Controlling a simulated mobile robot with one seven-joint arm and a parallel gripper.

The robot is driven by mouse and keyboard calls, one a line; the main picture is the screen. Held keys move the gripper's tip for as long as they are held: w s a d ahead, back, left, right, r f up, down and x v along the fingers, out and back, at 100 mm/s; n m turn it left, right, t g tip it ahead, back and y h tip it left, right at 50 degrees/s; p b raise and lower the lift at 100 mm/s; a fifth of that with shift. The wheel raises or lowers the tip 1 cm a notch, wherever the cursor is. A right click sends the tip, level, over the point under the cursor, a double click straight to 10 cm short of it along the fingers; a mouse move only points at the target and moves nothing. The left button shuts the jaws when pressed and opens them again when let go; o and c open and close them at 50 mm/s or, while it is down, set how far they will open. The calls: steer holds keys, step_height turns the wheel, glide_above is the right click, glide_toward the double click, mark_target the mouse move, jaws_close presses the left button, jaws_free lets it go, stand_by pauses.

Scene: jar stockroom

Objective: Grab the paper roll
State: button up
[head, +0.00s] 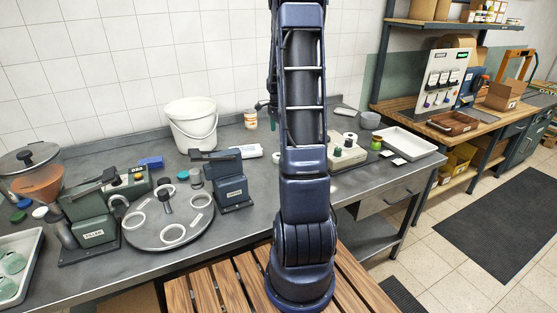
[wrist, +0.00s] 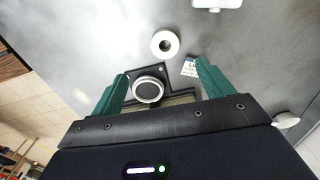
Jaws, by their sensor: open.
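A white ring-shaped roll with a dark hole (wrist: 165,44), which looks like the paper roll, stands on the grey surface in the wrist view. My gripper (wrist: 161,82) is open, its two green fingers apart. The roll is beyond the fingertips, near the middle of the gap, and nothing is touching it. A round metal-rimmed knob (wrist: 148,90) on a dark base shows between the fingers, nearer the palm. I cannot tell whether the fingers touch this base.
A small printed label (wrist: 189,67) lies by the right finger. Bare bench shows around the roll.

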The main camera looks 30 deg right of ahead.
steer(key=shift+m, duration=0.6)
steer(key=f, duration=0.2)
steer(key=d+f, duration=0.1)
steer(key=f, duration=0.2)
steer(key=w+f, duration=0.1)
steer(key=f, duration=0.2)
steer(key=shift+d+f, duration=0.15)
steer(key=shift+d, duration=0.25)
steer(key=shift+w+a+f, duration=0.1)
steer(key=shift+f, duration=1.2)
steer(key=shift+a+f, duration=0.1)
steer(key=shift+f, duration=1.2)
steer(key=c, duration=1.1)
steer(key=shift+r, duration=0.15)
